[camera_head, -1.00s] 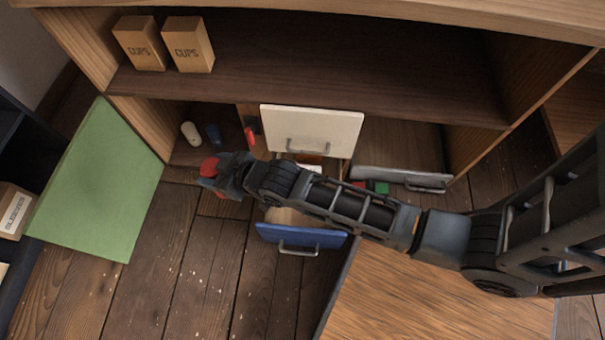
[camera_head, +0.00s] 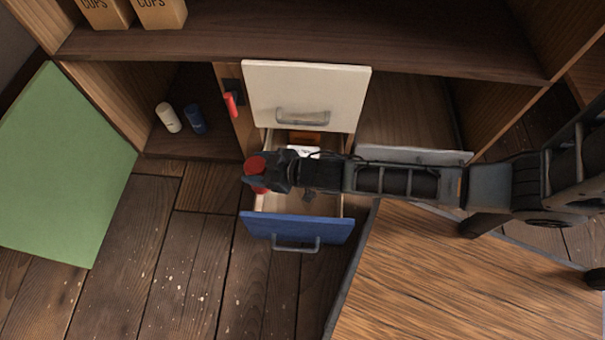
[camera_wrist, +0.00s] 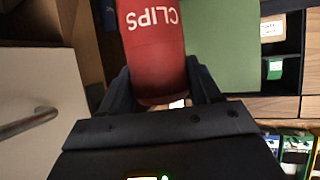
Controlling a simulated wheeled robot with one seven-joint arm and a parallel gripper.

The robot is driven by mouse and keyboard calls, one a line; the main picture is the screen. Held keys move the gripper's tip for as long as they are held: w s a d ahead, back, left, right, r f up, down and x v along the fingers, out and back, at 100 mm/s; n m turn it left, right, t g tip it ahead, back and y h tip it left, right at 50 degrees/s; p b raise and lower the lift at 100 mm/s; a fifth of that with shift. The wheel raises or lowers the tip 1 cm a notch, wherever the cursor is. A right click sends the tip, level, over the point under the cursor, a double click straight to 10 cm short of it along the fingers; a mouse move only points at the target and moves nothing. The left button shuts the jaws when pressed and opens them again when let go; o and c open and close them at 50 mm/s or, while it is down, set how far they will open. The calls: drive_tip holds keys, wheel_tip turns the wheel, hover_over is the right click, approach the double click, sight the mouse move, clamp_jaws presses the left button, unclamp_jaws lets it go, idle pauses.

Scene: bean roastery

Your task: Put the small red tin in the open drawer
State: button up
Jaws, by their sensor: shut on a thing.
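The small red tin (camera_head: 256,165) is held in my gripper (camera_head: 256,175). In the wrist view the tin (camera_wrist: 152,45) fills the space between the two fingers and its label reads "CLIPS". The open drawer with a blue front (camera_head: 298,228) is pulled out low in the cabinet. My gripper and the tin appear over the left side of this drawer in the head view; how high above it I cannot tell. My gripper and arm hide part of the drawer's inside. A white item and an orange-brown item show at its back.
A white-fronted drawer (camera_head: 306,97) sits above the blue one. A white bottle (camera_head: 169,117) and a dark blue one (camera_head: 195,119) stand in the left compartment. A green panel (camera_head: 62,170) is at left. A wooden tabletop (camera_head: 470,280) lies at lower right.

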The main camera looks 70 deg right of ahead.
drive_tip(key=s+d+f+n+y, duration=0.1)
drive_tip(key=s+d+f, duration=0.65)
drive_tip(key=s, duration=0.35)
wheel_tip(320, 180, down, 9)
drive_tip(key=b, duration=0.5)
drive_tip(key=shift+d+g+b, duration=0.25)
drive_tip(key=shift+g+b, duration=0.05)
drive_tip(key=shift+f, duration=0.2)
drive_tip(key=o, duration=1.3)
drive_tip(key=shift+r, duration=0.15)
